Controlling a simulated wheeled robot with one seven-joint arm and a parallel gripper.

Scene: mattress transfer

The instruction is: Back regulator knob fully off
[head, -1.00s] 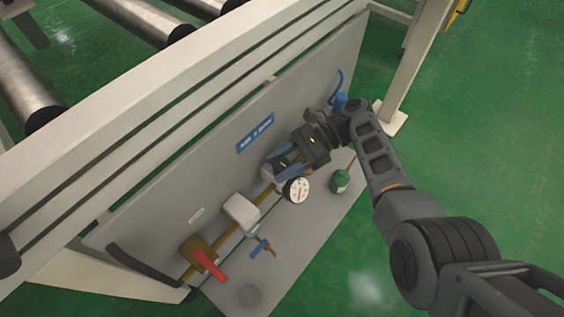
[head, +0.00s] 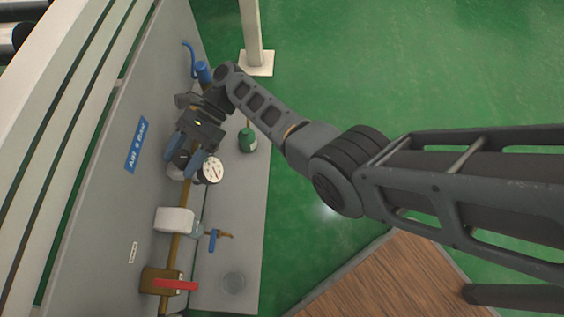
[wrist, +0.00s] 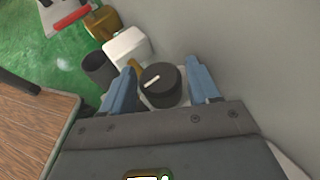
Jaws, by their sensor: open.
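The regulator knob (wrist: 162,88) is a round black cap with a short white mark, seen in the wrist view. The mark lies nearly across the picture, slightly tilted. My gripper (wrist: 160,67) is open, with one blue finger on each side of the knob. A gap shows at the right finger; the left finger is close to the knob, and contact is unclear. In the head view my gripper (head: 188,148) is at the regulator, above the white dial gauge (head: 212,170). The knob itself is hidden there by my gripper.
A wooden surface (head: 390,285) is at the lower right. Green floor lies open beyond.

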